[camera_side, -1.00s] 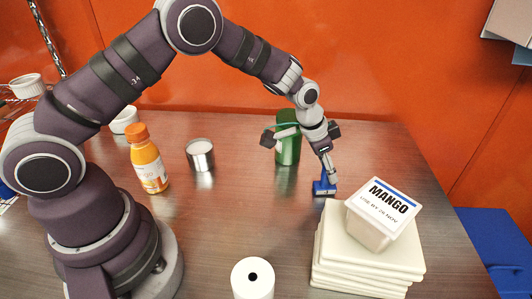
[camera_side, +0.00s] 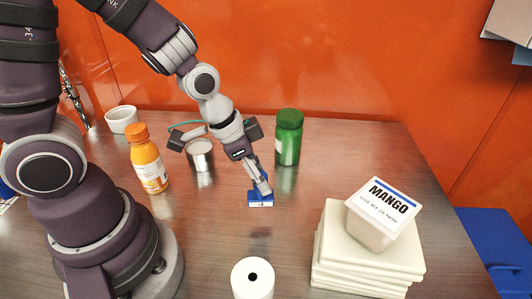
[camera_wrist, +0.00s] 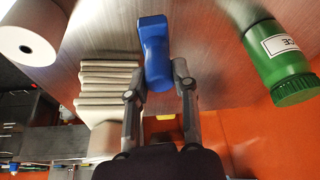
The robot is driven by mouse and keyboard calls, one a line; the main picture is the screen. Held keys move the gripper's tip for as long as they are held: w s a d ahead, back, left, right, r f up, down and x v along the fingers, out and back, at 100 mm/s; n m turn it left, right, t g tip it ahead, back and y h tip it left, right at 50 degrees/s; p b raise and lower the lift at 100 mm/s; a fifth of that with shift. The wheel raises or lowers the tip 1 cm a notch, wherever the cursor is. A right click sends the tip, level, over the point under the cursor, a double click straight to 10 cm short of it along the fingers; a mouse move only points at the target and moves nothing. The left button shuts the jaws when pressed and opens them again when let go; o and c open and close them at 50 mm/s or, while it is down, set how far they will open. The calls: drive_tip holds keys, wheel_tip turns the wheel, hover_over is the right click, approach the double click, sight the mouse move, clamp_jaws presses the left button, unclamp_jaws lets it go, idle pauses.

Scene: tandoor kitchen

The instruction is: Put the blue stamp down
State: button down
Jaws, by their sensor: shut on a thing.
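The blue stamp (camera_side: 261,201) is in the middle of the side view, upright, with a white label on its front. My gripper (camera_side: 262,184) is above it, shut on its upper part. The stamp seems to hang a little above the table, with a faint dark patch on the wood below it; the exact gap is hard to tell. In the wrist view the blue stamp (camera_wrist: 153,48) sits between the two fingers of my gripper (camera_wrist: 158,80).
The brown table (camera_side: 225,240) is clear around the stamp. Behind stand a green jar (camera_side: 288,140) and a metal cup (camera_side: 201,158); an orange bottle (camera_side: 148,160) is left. A paper roll (camera_side: 252,285) is in front. Right, a mango tub (camera_side: 372,228) sits on stacked cream plates (camera_side: 335,250).

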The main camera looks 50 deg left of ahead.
drive_tip(key=shift+s+a, duration=0.25)
drive_tip(key=shift+s, duration=0.05)
drive_tip(key=a+r+n+y, duration=0.1)
drive_tip(key=a+n, duration=0.2)
drive_tip(key=a, duration=0.3)
drive_tip(key=w+a+r+n+y, duration=0.1)
drive_tip(key=a+n, duration=0.2)
drive_tip(key=a, duration=0.4)
drive_tip(key=w+a+r+n+y, duration=0.1)
drive_tip(key=a+n, duration=0.2)
drive_tip(key=a, duration=0.4)
drive_tip(key=shift+n+y, duration=0.3)
drive_tip(key=shift+n, duration=0.1)
drive_tip(key=s+a+r+n+g+y, duration=0.1)
drive_tip(key=s+a+r+n+y, duration=0.1)
drive_tip(key=s+a+n, duration=0.65)
drive_tip(key=shift+m, duration=0.95)
drive_tip(key=a+f, duration=0.1)
drive_tip(key=f, duration=0.2)
drive_tip(key=a+f, duration=0.2)
drive_tip(key=f, duration=0.1)
drive_tip(key=s+a+f, duration=0.1)
drive_tip(key=a+f, duration=0.1)
drive_tip(key=f, duration=0.1)
drive_tip(key=shift+f, duration=0.35)
drive_tip(key=shift+f, duration=0.1)
drive_tip(key=c, duration=0.9)
unclamp_jaws()
